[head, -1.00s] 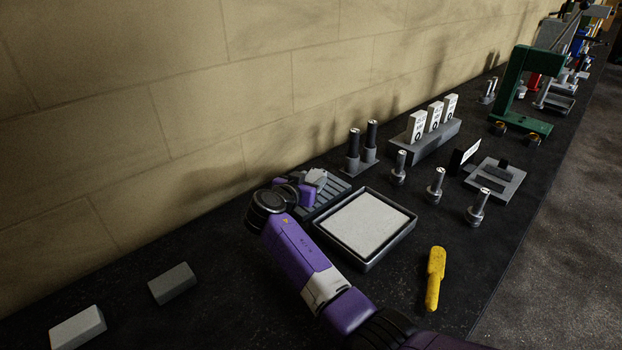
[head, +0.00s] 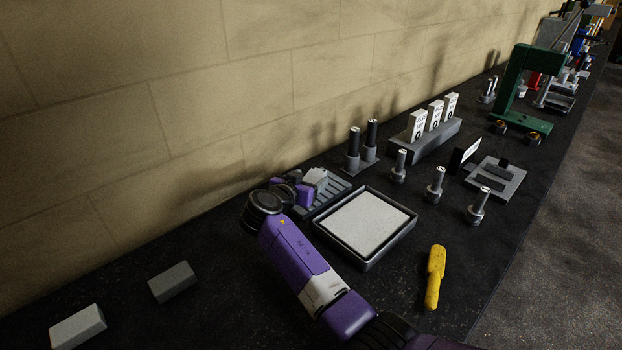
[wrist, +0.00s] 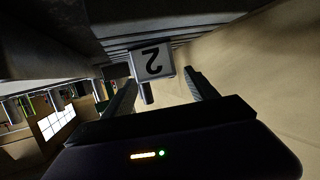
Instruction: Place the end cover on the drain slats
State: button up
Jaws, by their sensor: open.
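The end cover, a light grey block, sits at the drain slats (head: 334,189) in the head view (head: 316,177). In the wrist view the end cover (wrist: 152,62) shows a dark "2", upside down, and a short dark stub. It appears to rest against the dark slats (wrist: 130,42). My gripper (wrist: 160,80) is open, with one finger on each side of the cover and gaps visible. In the head view my purple gripper (head: 304,191) is close beside the cover and partly hides the slats.
A tray with a pale pad (head: 365,225) stands just right of the slats. Two dark posts (head: 362,146) stand behind. A yellow tool (head: 435,277) lies to the front right. Two grey blocks (head: 172,282) (head: 78,328) lie at left; the bench between is clear. The wall runs close behind.

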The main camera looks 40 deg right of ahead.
jog(key=b+v, duration=0.1)
jog(key=v, duration=0.9)
jog(key=shift+s+a+b, duration=0.2)
jog(key=shift+a+b, duration=0.1)
jog(key=shift+b, duration=0.05)
jog(key=shift+r, duration=0.1)
